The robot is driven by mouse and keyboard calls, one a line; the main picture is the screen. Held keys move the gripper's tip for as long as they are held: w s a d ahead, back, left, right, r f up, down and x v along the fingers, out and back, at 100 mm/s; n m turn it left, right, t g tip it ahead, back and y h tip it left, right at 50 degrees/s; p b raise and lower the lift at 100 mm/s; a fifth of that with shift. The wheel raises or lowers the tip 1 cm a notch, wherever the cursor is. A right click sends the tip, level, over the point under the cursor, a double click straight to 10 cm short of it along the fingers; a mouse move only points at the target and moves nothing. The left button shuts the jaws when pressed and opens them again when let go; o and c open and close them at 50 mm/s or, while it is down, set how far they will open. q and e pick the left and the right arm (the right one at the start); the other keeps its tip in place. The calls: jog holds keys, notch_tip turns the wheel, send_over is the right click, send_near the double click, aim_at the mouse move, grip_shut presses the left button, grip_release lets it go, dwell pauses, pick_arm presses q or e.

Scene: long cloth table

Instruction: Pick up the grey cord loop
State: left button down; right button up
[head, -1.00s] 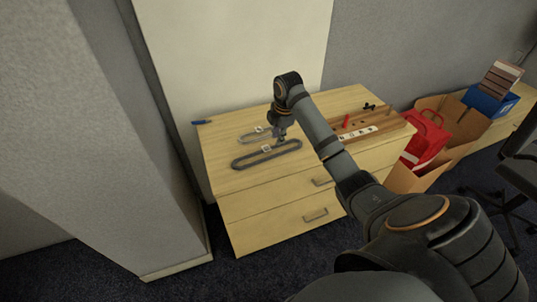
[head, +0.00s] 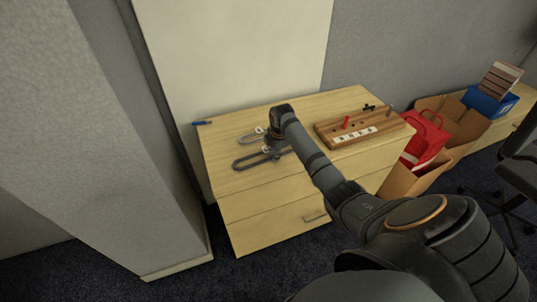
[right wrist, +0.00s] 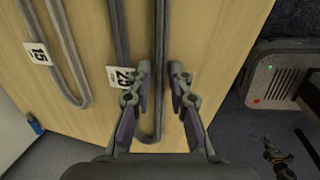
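Two long cord loops lie on the wooden cabinet top (head: 225,175). The darker grey loop (head: 247,163) is in front; the paler grey loop (head: 250,137) is behind it. In the right wrist view the front loop (right wrist: 157,122) has a white tag (right wrist: 121,77), partly hidden by a finger, and the rear loop (right wrist: 80,98) has a tag marked 15 (right wrist: 39,53). My right gripper (head: 271,153) is low over the front loop. In the wrist view its open fingers (right wrist: 160,68) stand either side of one long strand, with gaps showing. My left gripper is out of view.
A blue pen (head: 202,122) lies at the cabinet's back left. A wooden board with pegs (head: 350,128) is on the right. Beyond it stand a cardboard box (head: 405,180), a red bag (head: 428,140) and a blue box (head: 490,100). The front left top is clear.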

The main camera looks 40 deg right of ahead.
jog(key=shift+c, duration=0.4)
grip_shut()
jog(key=shift+r, duration=0.1)
jog(key=shift+r, duration=0.6)
jog(key=s+d+r, duration=0.5)
jog(key=s+r, duration=0.6)
jog(key=s, duration=0.2)
jog(key=shift+r+p, duration=0.3)
jog(key=shift+r, duration=0.05)
